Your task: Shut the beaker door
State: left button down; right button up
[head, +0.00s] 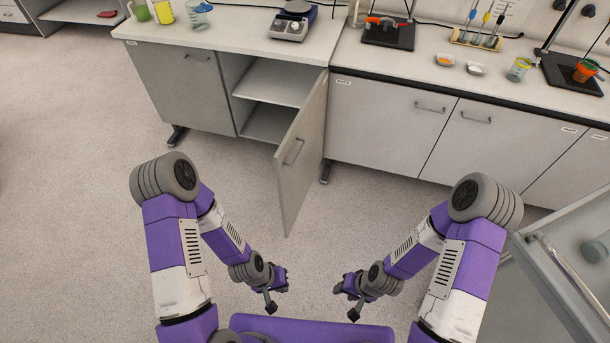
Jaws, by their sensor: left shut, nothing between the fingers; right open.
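An open grey cabinet door (303,155) stands swung out from the lower cabinet, hinged on its right side, with a bar handle on its face. The open compartment (268,95) behind it shows a shelf and looks empty. Whether this is the beaker door cannot be read from its label. My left gripper (271,306) is shut and empty, below and to the left of the door's bottom edge, apart from it. My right gripper (355,312) is open and empty, to the right and apart from the door.
Closed cabinet doors flank the opening, at left (185,90) and right (390,125). The counter above holds a stirrer (291,20), cups, small dishes (445,60) and stands. A glass-fronted unit (570,260) stands at the right edge. The floor before the door is clear.

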aim_at(310, 158)
jog(key=z, duration=0.45)
jog(key=i, duration=0.95)
jog(key=u, duration=0.25)
